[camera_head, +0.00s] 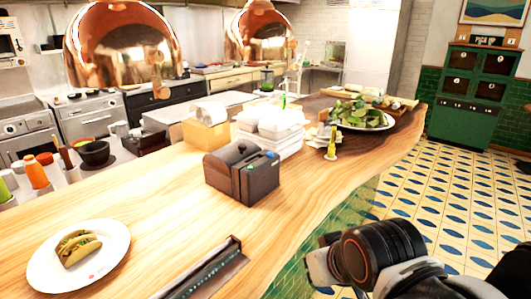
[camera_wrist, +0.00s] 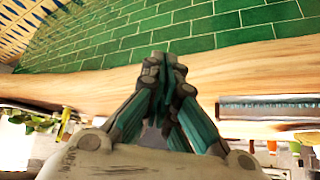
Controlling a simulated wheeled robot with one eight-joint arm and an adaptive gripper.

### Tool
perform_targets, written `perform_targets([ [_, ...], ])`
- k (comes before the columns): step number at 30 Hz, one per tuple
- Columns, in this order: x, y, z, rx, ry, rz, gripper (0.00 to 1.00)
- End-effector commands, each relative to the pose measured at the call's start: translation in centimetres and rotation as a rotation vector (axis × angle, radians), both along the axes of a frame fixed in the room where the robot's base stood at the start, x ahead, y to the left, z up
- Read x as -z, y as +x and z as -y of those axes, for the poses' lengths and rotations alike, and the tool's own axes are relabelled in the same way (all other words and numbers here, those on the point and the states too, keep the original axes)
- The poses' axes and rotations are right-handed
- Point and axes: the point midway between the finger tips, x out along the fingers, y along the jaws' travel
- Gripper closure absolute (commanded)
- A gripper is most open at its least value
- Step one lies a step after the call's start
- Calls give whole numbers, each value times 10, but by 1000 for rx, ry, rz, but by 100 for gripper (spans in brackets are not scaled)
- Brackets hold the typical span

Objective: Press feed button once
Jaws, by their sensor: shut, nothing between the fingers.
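A dark brown box-shaped machine (camera_head: 240,175), which looks like a ticket printer, stands on the wooden counter (camera_head: 150,190) in the head view. A small blue spot (camera_head: 270,155) shows on its top right; I cannot tell whether this is the feed button. My gripper (camera_wrist: 170,58) is shut and empty in the wrist view, its fingertips together over the counter edge and green tiles. In the head view my arm is at the lower right, apart from the machine, and the fingers cannot be made out. The machine is not recognisable in the wrist view.
A plate (camera_head: 112,268) with tacos and a dark rail (camera_head: 205,272) lie on the near counter. White containers (camera_head: 270,122) stand behind the machine, and a plate of greens (camera_head: 360,117) farther back. Copper lamps (camera_head: 122,45) hang above. Bare counter lies right of the machine.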

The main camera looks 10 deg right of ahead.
Motion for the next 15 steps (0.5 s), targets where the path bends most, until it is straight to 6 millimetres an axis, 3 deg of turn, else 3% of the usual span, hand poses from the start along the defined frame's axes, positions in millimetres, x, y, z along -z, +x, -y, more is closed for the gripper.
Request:
perform_targets([
  [4, -8, 5, 0, 6, 8, 2, 100],
  [8, -39, 25, -2, 28, 38, 11, 100],
  [15, -118, 97, -4, 112, 145, 37, 100],
])
